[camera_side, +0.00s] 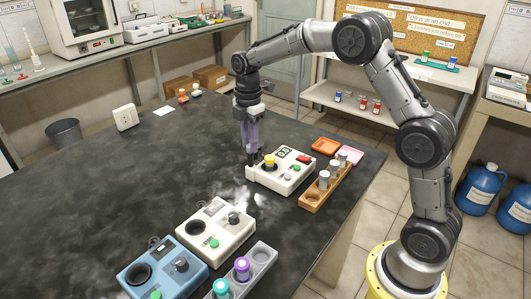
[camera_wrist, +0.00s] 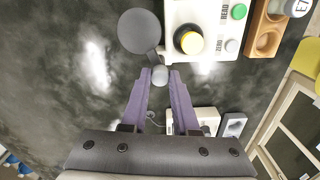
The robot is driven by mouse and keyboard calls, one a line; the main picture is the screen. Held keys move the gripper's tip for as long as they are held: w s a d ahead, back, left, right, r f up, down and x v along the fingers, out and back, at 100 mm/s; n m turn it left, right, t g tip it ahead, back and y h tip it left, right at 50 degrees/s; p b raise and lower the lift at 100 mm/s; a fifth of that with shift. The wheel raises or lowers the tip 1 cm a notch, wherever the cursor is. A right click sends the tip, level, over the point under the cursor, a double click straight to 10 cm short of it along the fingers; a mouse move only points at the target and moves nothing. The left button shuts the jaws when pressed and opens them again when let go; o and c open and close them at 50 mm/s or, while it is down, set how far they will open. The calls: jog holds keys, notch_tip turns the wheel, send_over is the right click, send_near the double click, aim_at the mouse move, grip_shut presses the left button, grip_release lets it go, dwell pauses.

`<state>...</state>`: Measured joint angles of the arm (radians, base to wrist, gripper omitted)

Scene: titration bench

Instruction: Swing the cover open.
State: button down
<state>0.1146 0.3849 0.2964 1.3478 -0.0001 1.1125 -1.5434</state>
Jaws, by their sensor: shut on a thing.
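The white instrument (camera_side: 283,172) stands on the dark bench, with a yellow-capped item (camera_side: 269,160) in its round dark well. In the wrist view the instrument (camera_wrist: 208,12) is at the top, and its yellow cap (camera_wrist: 191,42) is uncovered. The dark grey round cover (camera_wrist: 139,31) lies out to the left of the instrument, beside the well. A short light-grey knob (camera_wrist: 160,76) is at the cover's near edge. My gripper (camera_wrist: 160,73) has its purple fingers shut on this knob. In the side view my gripper (camera_side: 251,165) is low at the instrument's left edge and hides the cover.
A second white instrument (camera_side: 203,240), a blue one (camera_side: 140,274) and a grey rack (camera_side: 262,257) stand nearer.

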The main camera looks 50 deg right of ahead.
jog(key=n, duration=0.3)
jog(key=shift+n, duration=0.4)
jog(key=n, duration=0.3)
jog(key=shift+n, duration=0.4)
jog(key=shift+c, duration=0.4)
grip_release()
jog(key=shift+r, duration=3.5)
